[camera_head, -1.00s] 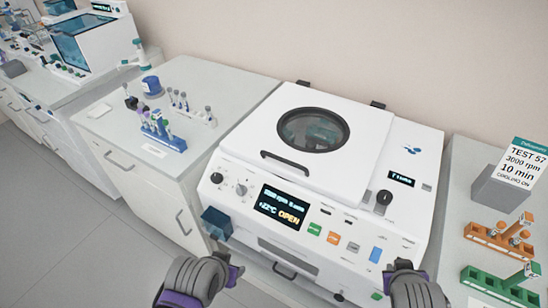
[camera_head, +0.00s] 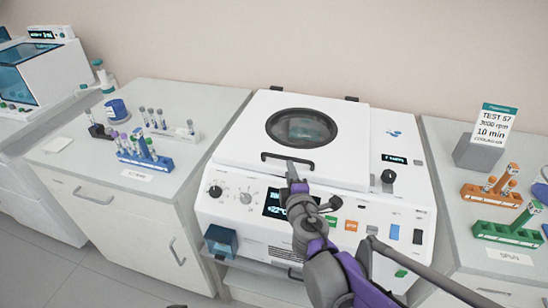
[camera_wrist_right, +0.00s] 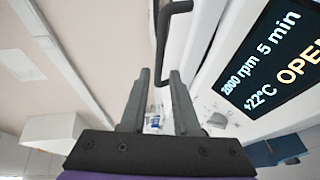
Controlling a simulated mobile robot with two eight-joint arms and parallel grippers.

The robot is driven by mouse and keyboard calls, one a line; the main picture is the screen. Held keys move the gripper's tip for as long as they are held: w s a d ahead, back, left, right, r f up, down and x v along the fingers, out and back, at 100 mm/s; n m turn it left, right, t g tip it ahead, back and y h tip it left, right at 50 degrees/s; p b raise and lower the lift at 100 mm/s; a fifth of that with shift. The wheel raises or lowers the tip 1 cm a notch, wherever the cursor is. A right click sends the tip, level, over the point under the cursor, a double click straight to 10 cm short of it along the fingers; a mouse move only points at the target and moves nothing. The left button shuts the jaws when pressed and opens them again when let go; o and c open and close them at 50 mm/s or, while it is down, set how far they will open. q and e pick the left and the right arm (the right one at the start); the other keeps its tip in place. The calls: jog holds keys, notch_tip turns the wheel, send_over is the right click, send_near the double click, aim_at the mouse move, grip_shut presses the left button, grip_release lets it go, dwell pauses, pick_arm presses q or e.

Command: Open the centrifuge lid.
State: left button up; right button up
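The white centrifuge (camera_head: 310,232) stands in the middle of the head view. Its lid (camera_head: 240,135) has a round dark-rimmed window and looks shut. A black handle (camera_head: 265,156) sits at the lid's front edge; it also shows in the right wrist view (camera_wrist_right: 163,35). My right gripper (camera_head: 293,172) is at the middle of this handle. In the right wrist view its two fingers (camera_wrist_right: 160,78) stand apart, with the handle's end showing near and between the tips; contact is not clear. The display reads "OPEN" in the wrist view.
On the right bench are an orange rack (camera_head: 490,195), a green rack (camera_head: 508,234) and a sign (camera_head: 493,124). A black knob (camera_head: 388,177) sits right of the lid.

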aim_at(286, 157)
jog(key=w, duration=0.3)
jog(key=w+f, duration=0.1)
jog(key=w, duration=0.3)
jog(key=w+f, duration=0.1)
jog(key=w, duration=0.2)
jog(key=shift+w+a+b, duration=0.3)
jog(key=shift+a, duration=0.05)
grip_shut()
dwell(0.9)
